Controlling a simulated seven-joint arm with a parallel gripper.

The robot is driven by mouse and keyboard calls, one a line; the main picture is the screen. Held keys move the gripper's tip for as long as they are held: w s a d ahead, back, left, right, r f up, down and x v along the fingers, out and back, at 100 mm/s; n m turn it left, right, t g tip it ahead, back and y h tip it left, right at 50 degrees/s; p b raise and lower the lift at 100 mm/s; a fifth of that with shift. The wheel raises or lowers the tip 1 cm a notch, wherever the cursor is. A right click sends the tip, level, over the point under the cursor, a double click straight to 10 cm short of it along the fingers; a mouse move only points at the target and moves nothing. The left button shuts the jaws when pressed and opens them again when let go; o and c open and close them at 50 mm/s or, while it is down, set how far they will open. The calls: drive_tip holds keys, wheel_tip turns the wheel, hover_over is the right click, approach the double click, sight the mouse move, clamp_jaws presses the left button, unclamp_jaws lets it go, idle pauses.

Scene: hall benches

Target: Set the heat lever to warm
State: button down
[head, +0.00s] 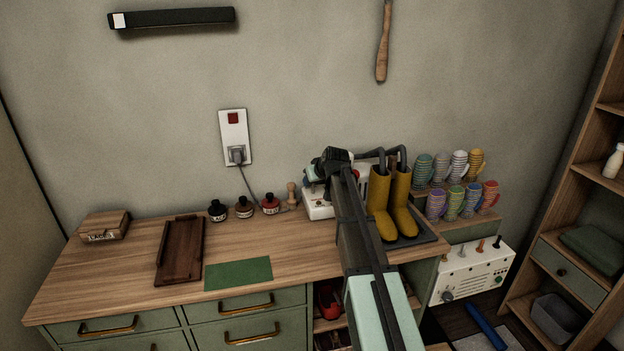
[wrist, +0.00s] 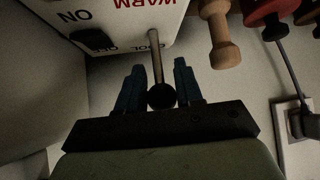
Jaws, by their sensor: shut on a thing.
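The white boot-warmer box (head: 318,205) stands at the back right of the bench, largely hidden by my arm. Its panel (wrist: 120,25) shows upside down in the wrist view, with WARM at the top edge and COOL lower, by the lever. The heat lever (wrist: 157,60) is a thin metal rod ending in a round black knob. My gripper (wrist: 160,90) is shut on it, with one blue finger on either side of the rod. Which mark the lever points to is hard to tell. In the head view my gripper (head: 333,158) is over the box, and the lever is hidden.
Yellow boots (head: 380,205) stand just right of my arm on a dark tray (head: 428,236). A wooden peg (head: 292,193) and several small bottles (head: 270,204) are left of the box. A wall socket (head: 234,135) has a plug and cord.

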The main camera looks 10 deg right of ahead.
drive_tip(key=s+t, duration=0.2)
drive_tip(key=shift+f+t, duration=0.2)
drive_tip(key=shift+t, duration=0.1)
drive_tip(key=shift+s+f+t, duration=0.1)
drive_tip(key=shift+s+t, duration=0.2)
drive_tip(key=shift+t, duration=0.8)
drive_tip(key=shift+n+t, duration=0.3)
drive_tip(key=c, duration=0.8)
unclamp_jaws()
drive_tip(key=shift+s, duration=0.1)
drive_tip(key=v, duration=1.3)
drive_tip(key=shift+s+d, duration=0.25)
drive_tip(key=shift+s, duration=0.1)
drive_tip(key=shift+w, duration=0.1)
